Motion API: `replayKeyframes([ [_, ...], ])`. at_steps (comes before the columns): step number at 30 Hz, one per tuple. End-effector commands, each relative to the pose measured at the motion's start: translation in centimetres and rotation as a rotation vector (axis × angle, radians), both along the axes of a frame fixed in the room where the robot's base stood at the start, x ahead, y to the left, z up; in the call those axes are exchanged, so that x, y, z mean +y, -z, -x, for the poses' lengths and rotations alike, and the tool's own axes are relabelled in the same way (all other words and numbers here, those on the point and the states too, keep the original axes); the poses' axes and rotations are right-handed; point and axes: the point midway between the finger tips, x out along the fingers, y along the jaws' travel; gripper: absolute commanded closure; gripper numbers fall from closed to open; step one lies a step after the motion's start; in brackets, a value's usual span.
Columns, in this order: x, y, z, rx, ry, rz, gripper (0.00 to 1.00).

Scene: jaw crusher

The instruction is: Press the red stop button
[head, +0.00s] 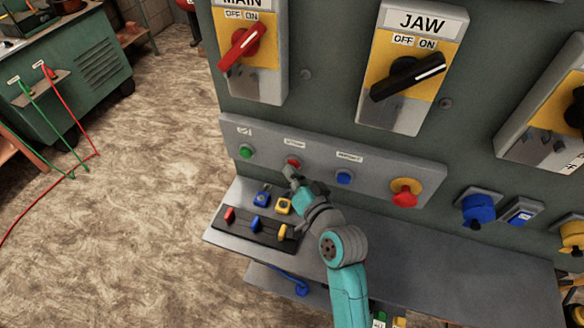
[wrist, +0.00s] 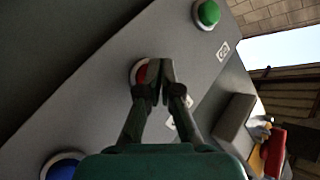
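The red stop button (head: 293,161) sits on the sloped grey button panel, between a green and a blue button. In the wrist view the red button (wrist: 140,74) shows in a light ring, its right part hidden behind my fingertips. My gripper (head: 291,174) is right in front of this button. In the wrist view the fingertips of my gripper (wrist: 160,74) are together with nothing between them. They overlap the button's right side in the picture; I cannot tell whether they touch it.
A green button (head: 246,152) is to the left, a blue button (head: 344,177) and a red mushroom button on yellow (head: 404,192) to the right. A shelf below holds a dark tray (head: 243,231) with coloured items. Large rotary switches (head: 408,78) stick out above.

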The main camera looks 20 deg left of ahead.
Motion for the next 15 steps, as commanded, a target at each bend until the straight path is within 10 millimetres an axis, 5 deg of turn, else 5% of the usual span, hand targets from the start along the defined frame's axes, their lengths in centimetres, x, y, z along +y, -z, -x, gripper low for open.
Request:
replayKeyframes([
  [15, 0.0, -0.2, 1.7, -0.005, 0.001, -0.002, 1.0],
])
